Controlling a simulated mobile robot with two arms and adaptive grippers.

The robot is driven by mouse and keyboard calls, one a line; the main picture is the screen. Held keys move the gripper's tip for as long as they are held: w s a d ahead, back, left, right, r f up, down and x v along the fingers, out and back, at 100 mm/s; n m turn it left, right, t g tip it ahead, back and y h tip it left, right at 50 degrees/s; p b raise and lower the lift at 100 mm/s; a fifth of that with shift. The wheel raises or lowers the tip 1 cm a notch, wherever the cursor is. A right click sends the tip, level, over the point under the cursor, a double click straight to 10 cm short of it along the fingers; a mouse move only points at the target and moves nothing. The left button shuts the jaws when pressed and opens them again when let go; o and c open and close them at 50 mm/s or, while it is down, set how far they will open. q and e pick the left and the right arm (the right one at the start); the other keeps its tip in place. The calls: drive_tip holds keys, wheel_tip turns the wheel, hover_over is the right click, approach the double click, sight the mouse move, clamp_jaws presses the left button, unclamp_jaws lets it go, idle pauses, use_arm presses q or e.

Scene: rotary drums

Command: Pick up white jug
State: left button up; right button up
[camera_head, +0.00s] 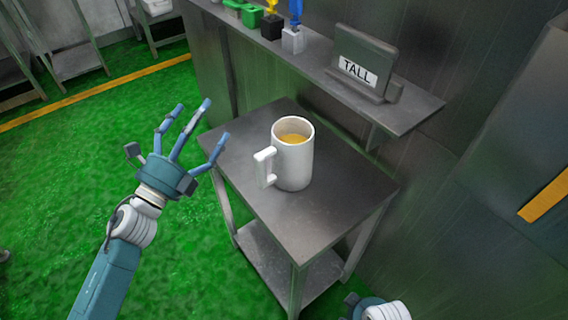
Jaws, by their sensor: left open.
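The white jug (296,162) stands upright on a small metal table (345,200). Its handle is on the left side, and it holds a yellowish-orange content. My left gripper (195,128) is open and empty, with its fingers spread, to the left of the jug near the table's left edge. It is apart from the jug. Part of my right arm (385,308) shows at the bottom edge; its fingers are out of view.
A metal shelf (415,108) on the wall behind the table carries a "TALL" sign (360,68) and several small coloured items, among them a green one (252,15). The grey wall bounds the right. Green floor (60,190) lies open at left, crossed by a yellow line.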

sight(274, 147)
use_arm(q)
drive_tip(key=s+d+f+m+g+h, duration=0.1)
drive_tip(key=s+m+g+h, duration=0.1)
drive_tip(key=m+g, duration=0.2)
drive_tip(key=s+d+f+m+g+h, duration=0.2)
drive_tip(key=m+g, duration=0.3)
drive_tip(key=m, duration=0.5)
drive_tip(key=s+d+f+m+g+h, duration=0.1)
drive_tip(key=s+d+m+g+h, duration=0.1)
drive_tip(key=m+g, duration=0.3)
drive_tip(key=shift+s+d+f+m+h, duration=0.15)
drive_tip(key=shift+s+f+m+h, duration=0.15)
drive_tip(key=shift+m, duration=0.25)
drive_tip(key=shift+s+d+f+m+h, duration=0.1)
drive_tip(key=shift+s+m+h, duration=0.1)
drive_tip(key=shift+m+h, duration=0.3)
drive_tip(key=shift+d+f+m, duration=0.1)
drive_tip(key=shift+d+m, duration=0.15)
drive_tip(key=shift+d, duration=0.05)
drive_tip(key=p+x, duration=0.1)
drive_tip(key=x, duration=0.9)
drive_tip(key=shift+s+d+f, duration=0.1)
drive_tip(key=shift+d, duration=0.05)
use_arm(e)
drive_tip(key=s+f, duration=0.5)
drive_tip(key=f, duration=0.7)
drive_tip(key=shift+s+d+g, duration=0.25)
drive_tip(key=shift+d+g, duration=0.1)
drive_tip(key=shift+g, duration=0.05)
